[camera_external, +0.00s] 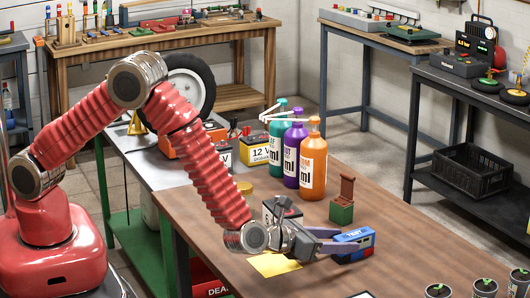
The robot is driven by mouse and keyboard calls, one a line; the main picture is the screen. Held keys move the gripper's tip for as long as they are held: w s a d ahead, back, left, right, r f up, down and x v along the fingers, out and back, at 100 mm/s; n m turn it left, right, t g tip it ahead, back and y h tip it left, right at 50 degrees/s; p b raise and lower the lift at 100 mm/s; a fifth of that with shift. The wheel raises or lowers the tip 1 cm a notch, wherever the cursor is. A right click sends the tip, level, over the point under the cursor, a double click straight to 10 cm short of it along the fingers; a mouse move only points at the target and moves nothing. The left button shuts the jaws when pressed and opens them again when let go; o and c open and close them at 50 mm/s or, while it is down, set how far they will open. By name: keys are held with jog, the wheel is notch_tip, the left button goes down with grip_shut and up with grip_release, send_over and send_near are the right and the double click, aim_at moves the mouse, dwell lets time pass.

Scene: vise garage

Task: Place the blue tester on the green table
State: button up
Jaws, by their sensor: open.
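The blue tester (355,245), a small blue box with a lettered label, rests on the brown wooden tabletop near the middle of the view. My gripper (344,240) reaches it from the left, low over the tabletop. Its jaws are open, with grey-purple fingers beside the tester, partly overlapping it in the picture. Whether a finger touches it I cannot tell. A table with a green frame and a grey metal top (147,171) stands behind and left of the brown tabletop, partly hidden by my arm.
Teal, purple and orange bottles (312,165) stand behind my gripper. A small green box with an upright brown part (342,208) stands just behind the tester. A yellow sheet (272,264) lies under the wrist. Batteries (262,148) and an orange box (186,143) crowd the metal-topped table.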

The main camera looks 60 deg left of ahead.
aim_at(355, 239)
jog(key=shift+x, duration=2.6)
jog(key=shift+a, duration=0.1)
jog(key=shift+c, duration=0.2)
grip_shut()
jog(key=shift+r, duration=0.2)
notch_tip(355, 239, up, 10)
jog(key=shift+f, duration=0.1)
jog(key=shift+a, duration=0.1)
